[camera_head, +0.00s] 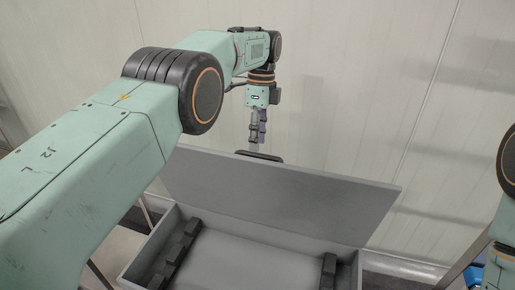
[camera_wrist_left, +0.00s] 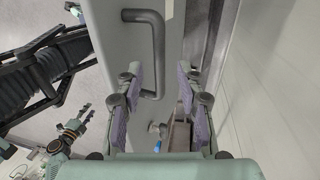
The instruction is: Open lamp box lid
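The grey lamp box (camera_head: 250,252) stands low in front of me in the head view. Its lid (camera_head: 285,200) is raised and tilted up along the back side. A dark handle (camera_head: 258,156) shows at the lid's top edge, and it fills the upper middle of the left wrist view (camera_wrist_left: 158,45). My left gripper (camera_head: 258,138) is above that edge at the handle. What seems to be my right gripper (camera_wrist_left: 85,113) shows small at left.
Dark notched supports stand inside the box at its left (camera_head: 178,252) and right (camera_head: 329,270) ends. A pale panelled wall (camera_head: 345,90) rises close behind the lid. A blue object (camera_head: 474,276) is at the lower right. A black ribbed thing (camera_wrist_left: 45,75) shows at left in the wrist view.

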